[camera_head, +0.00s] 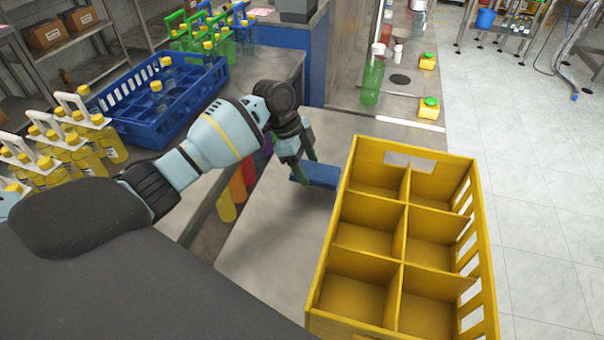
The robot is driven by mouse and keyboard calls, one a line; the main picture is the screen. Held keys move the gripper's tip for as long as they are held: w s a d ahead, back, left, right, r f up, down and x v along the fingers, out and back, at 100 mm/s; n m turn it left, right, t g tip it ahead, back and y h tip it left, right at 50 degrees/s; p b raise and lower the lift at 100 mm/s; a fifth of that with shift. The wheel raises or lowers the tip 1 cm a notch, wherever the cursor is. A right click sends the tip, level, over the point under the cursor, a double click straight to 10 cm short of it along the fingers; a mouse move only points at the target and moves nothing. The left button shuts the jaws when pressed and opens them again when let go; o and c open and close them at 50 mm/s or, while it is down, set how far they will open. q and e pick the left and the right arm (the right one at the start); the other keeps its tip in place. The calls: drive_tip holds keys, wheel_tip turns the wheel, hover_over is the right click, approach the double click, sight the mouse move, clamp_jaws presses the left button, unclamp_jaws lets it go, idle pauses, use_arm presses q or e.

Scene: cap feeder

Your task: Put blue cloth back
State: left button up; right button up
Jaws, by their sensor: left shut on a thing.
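The blue cloth (323,176) is a small folded blue block on the grey bench, just left of the yellow crate's back left corner. My left gripper (302,165) reaches in from the left and points down, with its fingers shut on the cloth's left part. I cannot tell whether the cloth touches the bench or is held slightly above it. The fingertips are partly hidden by the cloth. My right gripper is not in view.
A yellow crate (349,210) with empty compartments stands right of the cloth. A blue crate (150,131) with a few bottles is at the left, near yellow bottles (60,150) in carriers. A green bottle (372,80) stands behind. Bare bench (270,235) lies in front of the cloth.

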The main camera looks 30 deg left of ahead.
use_arm(q)
drive_tip(key=shift+s+a, duration=0.2)
drive_tip(key=shift+s, duration=0.1)
drive_tip(key=shift+a+f, duration=0.1)
drive_tip(key=shift+f, duration=1.7)
drive_tip(key=o, duration=0.9)
drive_tip(key=shift+f, duration=0.1)
drive_tip(key=shift+o, duration=0.2)
drive_tip(key=v, duration=1.2)
drive_tip(key=shift+p, duration=0.4)
